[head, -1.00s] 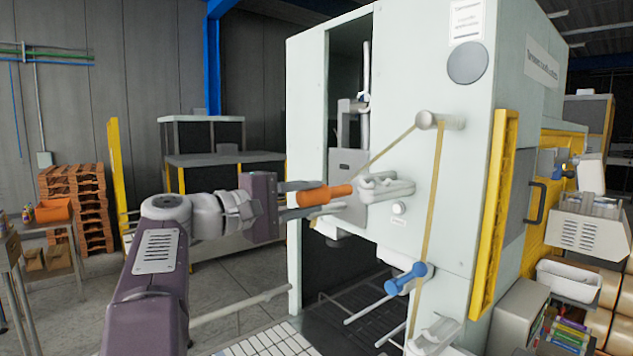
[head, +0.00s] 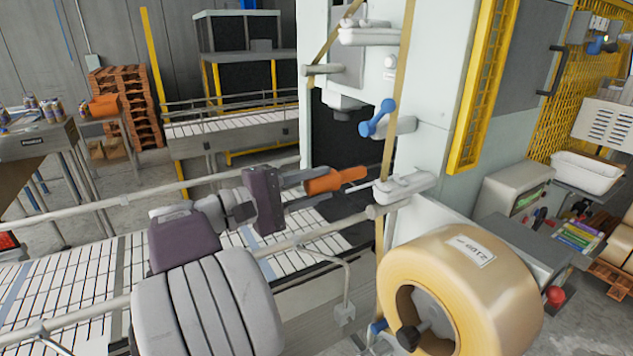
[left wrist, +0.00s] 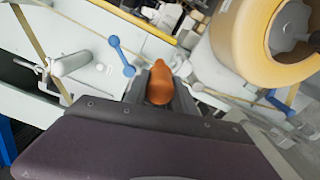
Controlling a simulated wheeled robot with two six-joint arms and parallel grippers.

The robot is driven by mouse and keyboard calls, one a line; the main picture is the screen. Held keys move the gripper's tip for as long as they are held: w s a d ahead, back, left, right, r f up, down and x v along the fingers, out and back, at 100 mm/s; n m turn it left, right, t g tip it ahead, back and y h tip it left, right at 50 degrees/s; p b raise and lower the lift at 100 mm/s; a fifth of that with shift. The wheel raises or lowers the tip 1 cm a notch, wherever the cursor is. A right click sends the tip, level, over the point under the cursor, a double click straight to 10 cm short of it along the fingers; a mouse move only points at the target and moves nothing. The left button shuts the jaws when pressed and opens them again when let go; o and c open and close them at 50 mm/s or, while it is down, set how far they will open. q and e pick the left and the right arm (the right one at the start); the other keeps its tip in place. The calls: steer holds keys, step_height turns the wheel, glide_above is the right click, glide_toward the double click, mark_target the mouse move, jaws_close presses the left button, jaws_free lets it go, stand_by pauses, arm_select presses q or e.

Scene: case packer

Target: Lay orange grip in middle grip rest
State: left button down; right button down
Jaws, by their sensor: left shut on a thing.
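My left gripper (head: 308,187) is shut on the orange grip (head: 336,180) and holds it roughly level, its tip pointing right. The left wrist view also shows the orange grip (left wrist: 160,84) between the fingers. Three pale rests stand one above another on the machine front: an upper rest (head: 370,37), a middle rest (head: 398,125) and a lower rest (head: 408,185). A blue grip (head: 377,118) is at the middle rest, tilted. The orange tip appears just left of the lower rest; I cannot tell whether they touch. The right gripper is out of view.
A large tape roll (head: 470,262) stands below the lower rest, with a tan tape strand (head: 403,62) running up past the rests. A rail (head: 250,247) and the slatted conveyor (head: 70,290) lie below my arm. A yellow guard (head: 475,95) stands right.

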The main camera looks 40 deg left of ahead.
mark_target(365, 173)
arm_select(q)
steer(key=x, duration=0.2)
steer(key=shift+w+d+r, duration=0.1)
steer(key=shift+w+d, duration=0.2)
steer(key=shift+p+x, duration=0.5)
steer(key=shift+x, duration=1.1)
steer(key=shift+p+x, duration=0.6)
steer(key=shift+x, duration=2.15)
steer(key=shift+a, duration=0.1)
steer(key=shift+f+b, duration=1.45)
steer(key=shift+b, duration=0.2)
jaws_free()
steer(key=shift+s, duration=0.1)
